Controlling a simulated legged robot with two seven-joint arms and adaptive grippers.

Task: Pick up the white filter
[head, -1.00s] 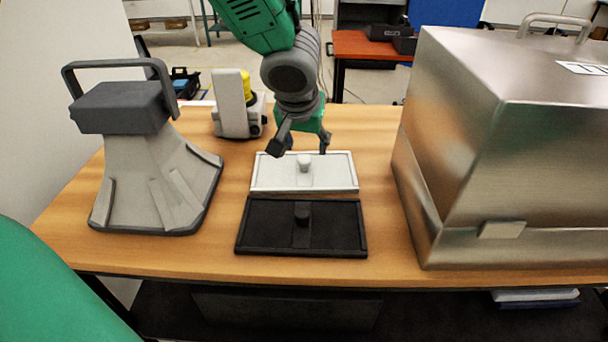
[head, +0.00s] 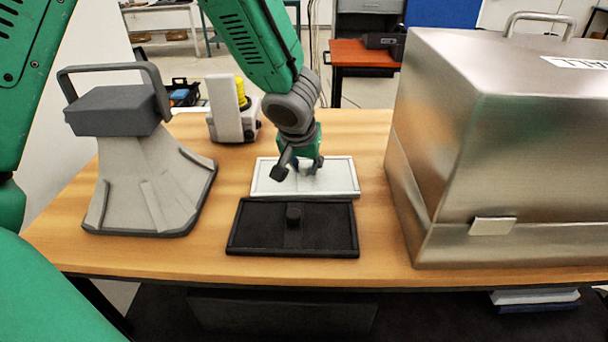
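The white filter (head: 335,187) is a flat white framed rectangle with a knob in its middle, lying flat on the wooden table. My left gripper (head: 299,170) points down over it. Its dark fingers are spread apart around the place of the knob, which they mostly hide. I cannot tell whether the fingers touch the knob. My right gripper is out of view.
A black filter (head: 330,228) with a knob lies directly in front of the white one. A grey handled device (head: 145,190) stands on the left, and a small white-and-yellow device (head: 228,122) behind. A large metal box (head: 480,150) fills the right side.

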